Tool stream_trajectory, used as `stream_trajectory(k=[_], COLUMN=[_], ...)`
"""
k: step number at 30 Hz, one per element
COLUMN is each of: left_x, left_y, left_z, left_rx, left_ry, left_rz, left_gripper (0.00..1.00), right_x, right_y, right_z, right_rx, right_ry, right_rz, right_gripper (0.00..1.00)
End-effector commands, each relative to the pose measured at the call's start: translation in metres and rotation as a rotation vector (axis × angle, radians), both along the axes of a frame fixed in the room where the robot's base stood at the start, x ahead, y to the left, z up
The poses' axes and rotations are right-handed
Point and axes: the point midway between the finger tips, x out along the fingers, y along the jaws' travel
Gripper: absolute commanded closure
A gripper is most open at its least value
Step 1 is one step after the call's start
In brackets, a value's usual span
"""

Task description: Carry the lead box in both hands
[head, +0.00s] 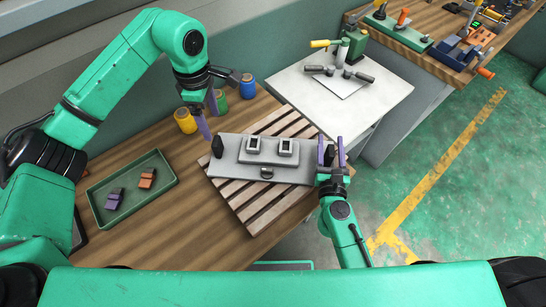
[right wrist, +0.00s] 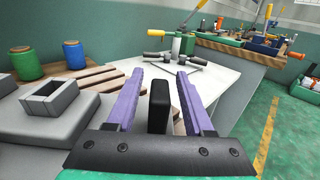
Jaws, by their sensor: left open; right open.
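The lead box (head: 232,167) is a flat grey block with a raised middle and two square openings, lying on a slatted wooden pallet. It has an upright black handle at its left end (head: 218,146) and another at its right end (head: 329,155). My right gripper (head: 331,143) is open, with its purple fingers on either side of the right handle. In the right wrist view that handle (right wrist: 158,106) stands between the fingers, with gaps on both sides. My left gripper (head: 208,118) is open and empty, just behind and left of the left handle.
The pallet (head: 251,211) rests on a wooden bench. A green tray (head: 105,211) with purple and orange pieces lies at left. Yellow, green and blue spools (head: 247,86) stand behind the left gripper. A white table (head: 385,95) with a lever press stands behind right; open green floor lies right.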

Motion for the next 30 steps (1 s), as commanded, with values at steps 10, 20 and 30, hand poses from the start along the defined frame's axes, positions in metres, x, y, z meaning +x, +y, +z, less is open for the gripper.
stream_trajectory(k=[10,20,30], left_x=[0.000,0.000,0.000], left_y=[0.000,0.000,0.000], left_z=[0.000,-0.001,-0.001], left_rx=[-0.001,-0.001,-0.001], left_ry=[0.000,0.000,-0.001], left_rz=[0.000,0.000,0.000], left_gripper=[0.18,0.18,0.18], right_x=[-0.089,-0.108,-0.107], right_y=[0.011,0.012,0.012], right_z=[0.000,0.001,0.001], right_rx=[0.000,0.002,0.001], right_ry=[0.003,-0.002,-0.001], right_rz=[0.005,0.001,0.000], right_gripper=[0.48,0.48,0.48])
